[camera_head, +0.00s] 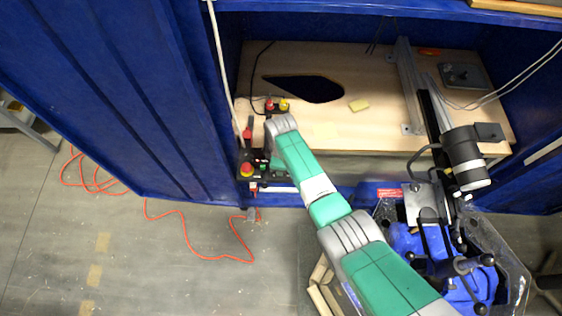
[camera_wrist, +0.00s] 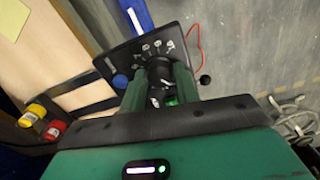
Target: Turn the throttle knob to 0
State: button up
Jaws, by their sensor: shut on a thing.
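The throttle knob (camera_wrist: 158,70) is a black round knob on a dark control panel (camera_wrist: 117,62) with a ring of white scale marks, seen in the wrist view. My gripper (camera_wrist: 160,79) has its two green fingers on either side of the knob and is shut on it. The fingers hide the knob's sides, and I cannot tell which mark it points to. In the head view my gripper's end is at the control box at the bench's left front corner, and my arm hides the knob.
A blue button (camera_wrist: 120,81) sits left of my fingers. A red-and-yellow stop button (camera_head: 247,170) is on the box's near end. Yellow (camera_wrist: 32,115) and red (camera_wrist: 53,131) buttons are nearby. An orange cable (camera_head: 205,257) lies on the floor.

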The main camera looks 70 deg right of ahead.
jog(key=shift+n, duration=0.8)
jog(key=o, duration=1)
jog(key=shift+r+p, duration=1.55)
jog(key=shift+r, duration=2.35)
